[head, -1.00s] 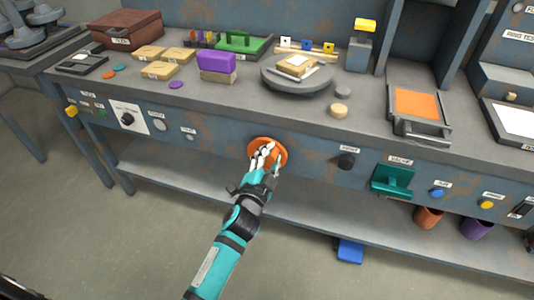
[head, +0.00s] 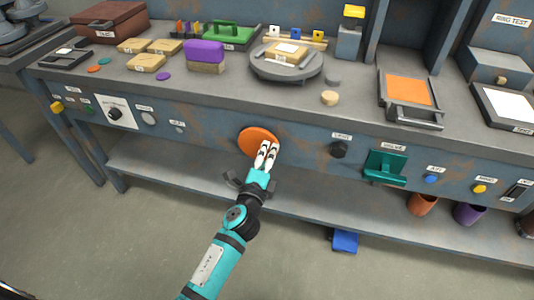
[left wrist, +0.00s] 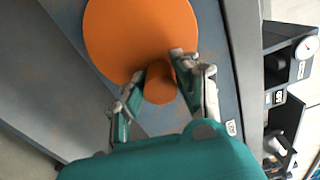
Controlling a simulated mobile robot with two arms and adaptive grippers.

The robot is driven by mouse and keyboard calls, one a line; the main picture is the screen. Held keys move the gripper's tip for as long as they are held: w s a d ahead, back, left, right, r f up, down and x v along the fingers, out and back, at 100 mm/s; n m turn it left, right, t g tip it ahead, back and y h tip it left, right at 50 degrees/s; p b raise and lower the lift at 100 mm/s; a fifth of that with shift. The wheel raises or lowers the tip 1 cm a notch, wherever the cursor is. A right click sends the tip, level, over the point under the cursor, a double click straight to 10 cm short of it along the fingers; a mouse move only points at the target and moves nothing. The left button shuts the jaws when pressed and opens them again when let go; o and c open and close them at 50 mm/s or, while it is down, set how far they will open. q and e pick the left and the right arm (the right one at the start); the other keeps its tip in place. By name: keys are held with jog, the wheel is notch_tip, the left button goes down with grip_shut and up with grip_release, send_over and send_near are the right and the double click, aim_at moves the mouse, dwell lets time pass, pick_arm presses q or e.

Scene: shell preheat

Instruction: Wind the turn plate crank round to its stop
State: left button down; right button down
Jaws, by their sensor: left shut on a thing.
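The crank is an orange disc (head: 256,137) on the front panel of the bench, below the turn plate (head: 287,70). Its orange knob shows in the left wrist view (left wrist: 160,84), sticking out from the disc's face. My left gripper (head: 266,154) is at the lower right part of the disc. In the left wrist view its two fingers (left wrist: 158,85) are on either side of the knob, shut on it. The grey round turn plate stands on the bench top with a pale square piece (head: 286,52) on it. My right gripper is not in view.
A lower shelf (head: 180,168) runs beneath.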

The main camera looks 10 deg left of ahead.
pick_arm(q)
jog(key=shift+f+m, duration=0.3)
jog(key=shift+m, duration=0.3)
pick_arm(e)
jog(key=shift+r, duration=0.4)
pick_arm(q)
jog(key=c, duration=1)
grip_release()
jog(key=s, duration=1.2)
jog(key=shift+a, duration=0.15)
